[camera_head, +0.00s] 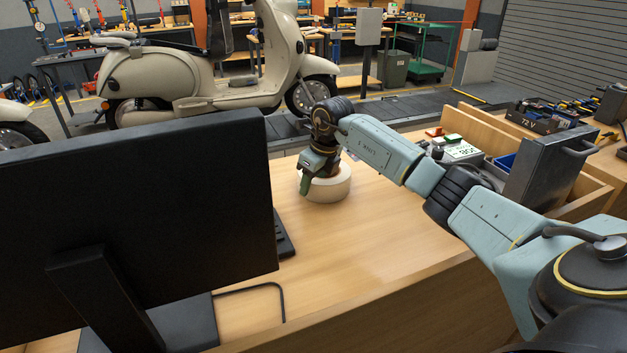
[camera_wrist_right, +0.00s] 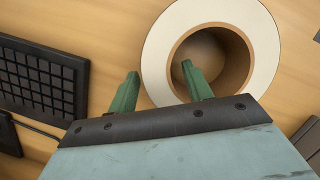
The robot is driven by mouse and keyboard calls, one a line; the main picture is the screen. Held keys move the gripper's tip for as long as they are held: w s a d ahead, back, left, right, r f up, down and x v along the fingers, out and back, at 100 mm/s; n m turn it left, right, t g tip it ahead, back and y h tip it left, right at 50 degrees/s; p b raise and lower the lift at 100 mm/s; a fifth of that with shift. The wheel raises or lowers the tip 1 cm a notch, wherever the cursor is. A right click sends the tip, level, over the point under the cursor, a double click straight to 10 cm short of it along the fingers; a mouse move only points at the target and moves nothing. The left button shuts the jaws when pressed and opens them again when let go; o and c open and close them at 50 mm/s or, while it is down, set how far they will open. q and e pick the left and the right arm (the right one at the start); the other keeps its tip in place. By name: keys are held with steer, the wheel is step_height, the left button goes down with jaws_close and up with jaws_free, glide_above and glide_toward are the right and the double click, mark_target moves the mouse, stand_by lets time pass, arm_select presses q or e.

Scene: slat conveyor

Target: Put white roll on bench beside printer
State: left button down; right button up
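The white roll (camera_head: 333,188) lies flat on the wooden bench (camera_head: 385,225), its brown core opening upward in the right wrist view (camera_wrist_right: 262,60). My right gripper (camera_head: 309,184) is at the left side of the roll, pointing down. In the right wrist view its green fingers (camera_wrist_right: 159,70) are spread apart, one outside the roll's rim and one over the core opening. Gaps show between the fingers and the roll wall. I cannot clearly identify a printer; a small pale device (camera_head: 463,152) stands at the bench's right. My left gripper is out of view.
A large black monitor (camera_head: 140,210) blocks the left of the bench. A black keyboard (camera_wrist_right: 40,75) lies left of the roll. A wooden organiser with a grey drawer unit (camera_head: 545,170) stands at right. The bench's middle front is clear. A cream scooter (camera_head: 195,75) stands behind.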

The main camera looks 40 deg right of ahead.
steer(key=v, duration=1.2)
steer(key=shift+r+p, duration=0.2)
steer(key=shift+p, duration=0.15)
